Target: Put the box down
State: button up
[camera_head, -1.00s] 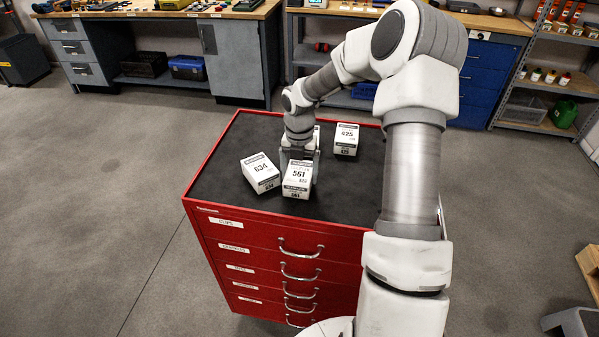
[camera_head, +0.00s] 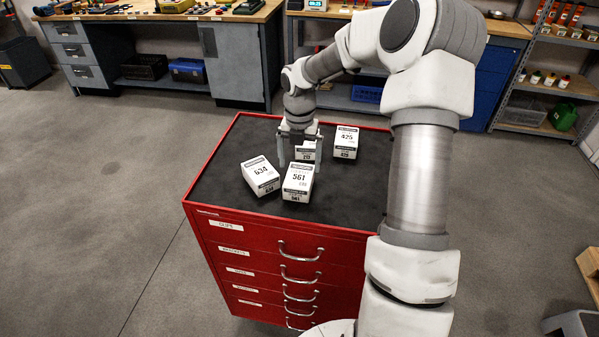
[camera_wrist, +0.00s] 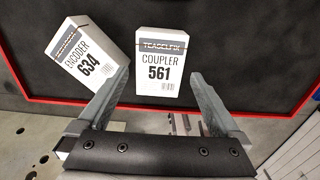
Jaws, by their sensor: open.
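A white box marked 561 (camera_head: 297,182) stands on the dark top of the red drawer cabinet (camera_head: 220,185), near its front. My gripper (camera_head: 300,166) is open and empty, just behind and above this box. In the wrist view the coupler box 561 (camera_wrist: 166,72) shows ahead between the spread fingertips (camera_wrist: 159,80). I cannot tell whether a finger touches it. The encoder box 634 (camera_head: 261,176) stands turned to its left, also in the wrist view (camera_wrist: 82,58).
Box 425 (camera_head: 346,142) stands at the back right of the cabinet top. Another white box (camera_head: 306,151) is partly hidden behind my gripper. The left back and right front of the top are clear. Workbenches (camera_head: 235,60) stand behind, across open floor.

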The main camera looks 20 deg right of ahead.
aim_at(299, 175)
notch_tip(299, 175, up, 7)
jog(key=shift+f, duration=0.2)
dwell(0.4)
